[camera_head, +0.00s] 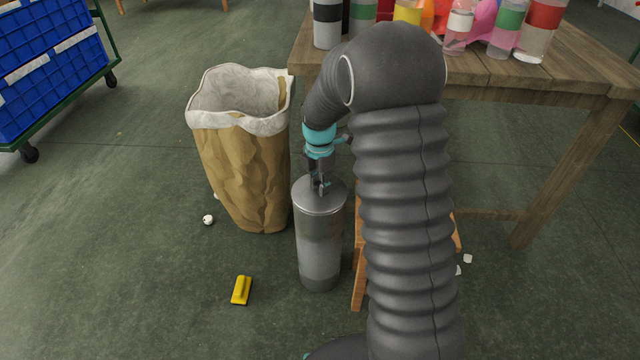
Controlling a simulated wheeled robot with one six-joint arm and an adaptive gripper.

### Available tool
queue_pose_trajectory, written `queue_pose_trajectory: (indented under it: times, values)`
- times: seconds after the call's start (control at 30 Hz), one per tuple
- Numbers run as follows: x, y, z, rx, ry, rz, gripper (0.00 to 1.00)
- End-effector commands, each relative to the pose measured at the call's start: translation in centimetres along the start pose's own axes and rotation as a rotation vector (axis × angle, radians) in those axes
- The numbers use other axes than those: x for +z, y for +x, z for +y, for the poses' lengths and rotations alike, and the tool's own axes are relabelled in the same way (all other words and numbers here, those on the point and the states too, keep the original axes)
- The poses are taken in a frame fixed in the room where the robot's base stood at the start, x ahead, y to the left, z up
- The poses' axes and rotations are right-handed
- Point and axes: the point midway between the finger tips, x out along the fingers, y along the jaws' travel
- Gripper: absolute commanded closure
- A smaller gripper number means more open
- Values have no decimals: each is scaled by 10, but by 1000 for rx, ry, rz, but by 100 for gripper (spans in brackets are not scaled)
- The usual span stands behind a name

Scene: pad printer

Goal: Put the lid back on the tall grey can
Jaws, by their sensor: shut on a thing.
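The tall grey can (320,250) stands upright on the green floor, just right of the paper sack. Its round grey lid (312,201) is at the top of the can and looks level. I cannot tell from this angle whether it is fully seated or slightly above the rim. My gripper (320,187) points down from above and is shut at the middle of the lid. The part it grips is mostly hidden by the fingers. My dark arm covers the area right of the can.
A brown paper sack with a pale liner (245,175) stands close left of the can. A wooden table (480,75) with bottles is behind. An orange wooden piece (359,270) is close right. A yellow object (241,290) lies on the floor, front left.

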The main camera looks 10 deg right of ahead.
Motion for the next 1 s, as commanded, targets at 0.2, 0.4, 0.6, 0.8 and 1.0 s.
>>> queue_pose_trajectory:
  times: [0.2,0.4,0.6,0.8,1.0]
  values:
    - [0,0,0,0,0,0,97]
    - [0,0,0,0,0,0,56]
    - [0,0,0,0,0,0,44]
    - [0,0,0,0,0,0,19]
    - [0,0,0,0,0,0,19]
